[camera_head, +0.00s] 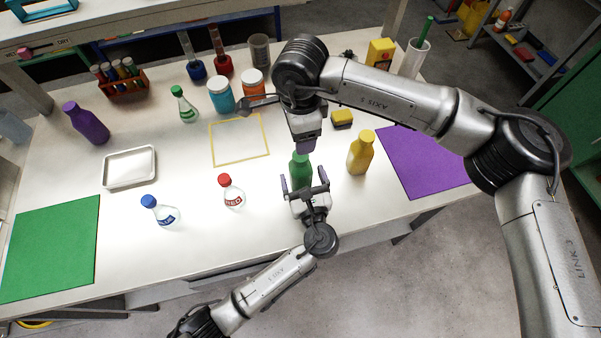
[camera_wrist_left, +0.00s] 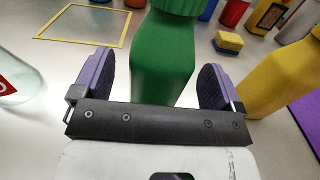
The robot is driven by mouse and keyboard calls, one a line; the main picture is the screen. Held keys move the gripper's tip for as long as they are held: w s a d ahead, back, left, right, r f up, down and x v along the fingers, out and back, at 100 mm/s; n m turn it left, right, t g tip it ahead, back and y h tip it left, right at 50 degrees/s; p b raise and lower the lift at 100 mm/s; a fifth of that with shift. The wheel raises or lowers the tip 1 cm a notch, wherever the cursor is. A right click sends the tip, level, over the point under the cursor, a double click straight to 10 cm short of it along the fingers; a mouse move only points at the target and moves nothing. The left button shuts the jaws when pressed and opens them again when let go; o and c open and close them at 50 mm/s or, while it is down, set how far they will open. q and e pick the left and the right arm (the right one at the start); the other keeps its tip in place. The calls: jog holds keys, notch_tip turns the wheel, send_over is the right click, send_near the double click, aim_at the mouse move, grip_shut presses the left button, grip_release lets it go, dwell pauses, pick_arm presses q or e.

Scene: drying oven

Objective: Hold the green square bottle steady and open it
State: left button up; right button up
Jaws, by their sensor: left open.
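The green square bottle (camera_head: 300,168) stands upright near the table's front edge. Its top is partly hidden under my right gripper (camera_head: 305,146) in the head view. My left gripper (camera_head: 303,181) is open at the bottle's front side. In the left wrist view the green bottle (camera_wrist_left: 163,60) stands between the two purple fingers of my left gripper (camera_wrist_left: 155,84), with gaps on both sides. Its green cap is cut off by the top edge there. My right gripper points down from above at the bottle's top; its finger opening is unclear.
A yellow bottle (camera_head: 361,153) stands close on the right, beside a purple mat (camera_head: 422,160). A yellow square outline (camera_head: 240,140) lies behind left. Red-capped (camera_head: 231,191) and blue-capped (camera_head: 160,211) flasks stand left. A white tray (camera_head: 130,167) and green mat (camera_head: 50,245) are farther left.

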pick_arm(q)
jog(key=shift+x, duration=0.95)
jog(key=shift+c, duration=0.4)
